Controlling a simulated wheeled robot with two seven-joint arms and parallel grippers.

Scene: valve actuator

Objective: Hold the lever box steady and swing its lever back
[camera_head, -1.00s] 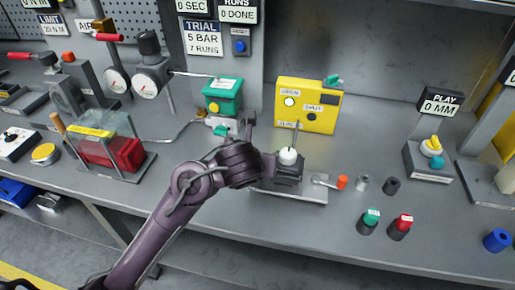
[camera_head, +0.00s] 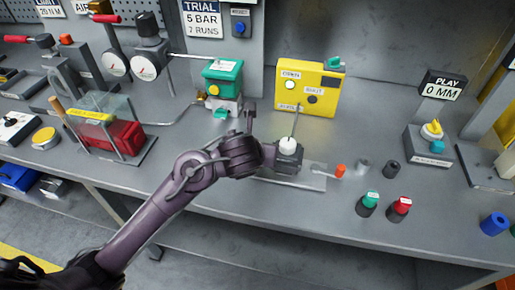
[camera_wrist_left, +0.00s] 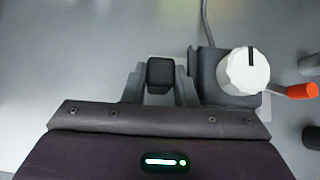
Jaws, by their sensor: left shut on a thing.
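The lever box (camera_head: 288,160) is a small dark box with a white round knob on top, standing on a flat metal plate. Its lever has an orange tip (camera_head: 340,171) and points right. In the left wrist view the box (camera_wrist_left: 208,72), white knob (camera_wrist_left: 243,71) and orange tip (camera_wrist_left: 297,91) lie right of my left gripper (camera_wrist_left: 160,82). That gripper is shut on a small dark square block (camera_wrist_left: 160,70) just left of the box. Whether the block belongs to the box is unclear. In the head view my wrist hides the fingertips. My right gripper is out of view.
A yellow panel (camera_head: 327,92) marked OPEN and SHUT stands behind the box. A green-topped unit (camera_head: 222,78) stands behind my wrist. The bench front is mostly clear.

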